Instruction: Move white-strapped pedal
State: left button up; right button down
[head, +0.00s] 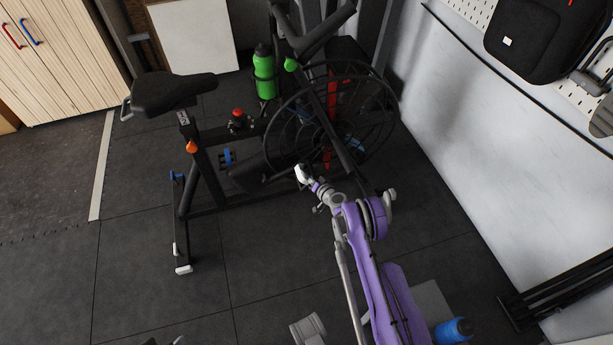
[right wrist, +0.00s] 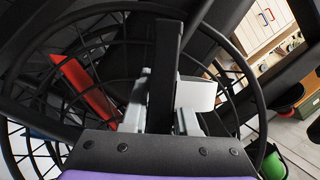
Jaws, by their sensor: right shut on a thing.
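The exercise bike (head: 200,170) stands on the dark floor with its round fan cage (head: 385,125) at the right. My right gripper (head: 306,181) is low beside the bike, in front of the cage. It is shut at the white-strapped pedal (head: 301,173), whose white part shows just past the fingers. In the right wrist view, my right gripper's fingers (right wrist: 160,118) are on either side of a black bar, with the white part (right wrist: 197,93) beside the right finger. The rest of the pedal and its crank are largely hidden. My left gripper is out of view.
The caged wheel and frame bars are close around my right gripper. A green bottle (head: 264,72) and the black saddle (head: 170,92) are on the bike. A white wall (head: 460,150) bounds the right side. The floor at the front left is clear.

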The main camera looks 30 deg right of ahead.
jog(key=m+b, duration=0.1)
jog(key=m, duration=0.1)
jog(key=m+t+y+b, duration=0.1)
jog(key=m+b, duration=0.1)
jog(key=shift+d+f+y, duration=0.15)
jog(key=shift+f+y, duration=0.15)
jog(key=shift+f, duration=0.1)
jog(key=shift+m+t+b, duration=0.6)
jog(key=shift+m+b, duration=0.4)
jog(key=shift+b, duration=0.05)
jog(key=shift+m+t+y+b, duration=0.3)
jog(key=shift+m+b, duration=0.25)
jog(key=shift+m, duration=0.25)
jog(key=c, duration=0.7)
grip_release()
